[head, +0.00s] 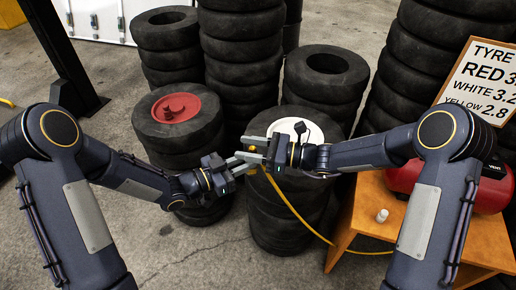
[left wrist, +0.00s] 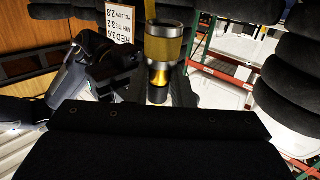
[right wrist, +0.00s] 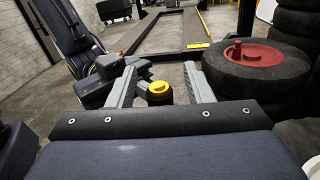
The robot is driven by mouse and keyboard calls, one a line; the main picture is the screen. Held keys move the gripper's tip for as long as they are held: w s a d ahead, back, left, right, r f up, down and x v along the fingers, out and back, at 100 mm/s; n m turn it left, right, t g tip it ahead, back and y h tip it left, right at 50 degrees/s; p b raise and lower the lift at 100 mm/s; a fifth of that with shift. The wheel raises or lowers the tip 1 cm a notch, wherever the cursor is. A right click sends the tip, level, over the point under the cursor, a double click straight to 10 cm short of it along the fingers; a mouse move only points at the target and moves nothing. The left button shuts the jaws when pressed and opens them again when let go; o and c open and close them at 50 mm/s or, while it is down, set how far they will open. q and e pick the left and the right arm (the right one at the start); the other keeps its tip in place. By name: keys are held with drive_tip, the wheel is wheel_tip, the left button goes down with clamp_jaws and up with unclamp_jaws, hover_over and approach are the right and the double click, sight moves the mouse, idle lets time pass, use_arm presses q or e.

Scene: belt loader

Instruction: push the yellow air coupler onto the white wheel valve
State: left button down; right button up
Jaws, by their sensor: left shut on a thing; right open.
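The yellow air coupler (left wrist: 163,45) is shut in my left gripper (head: 243,159) and held in the air in front of the tyre stack with the white wheel (head: 283,127). Its yellow end (right wrist: 158,92) shows between the spread fingers of my right gripper (right wrist: 160,88). The right gripper is open, close to the left one in the head view, and no contact with the coupler can be made out. A small dark part, perhaps the valve, stands on the white wheel (head: 300,128). The right gripper partly hides the wheel's front edge.
A red wheel (head: 176,107) tops the stack at left. Other tyre stacks stand behind. A pressure sign (head: 482,80) stands at right.

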drive_tip(key=shift+c, duration=0.3)
drive_tip(key=c, duration=0.9)
use_arm(q)
drive_tip(key=c, duration=1.2)
unclamp_jaws()
use_arm(e)
clamp_jaws()
use_arm(q)
drive_tip(key=shift+a, duration=0.1)
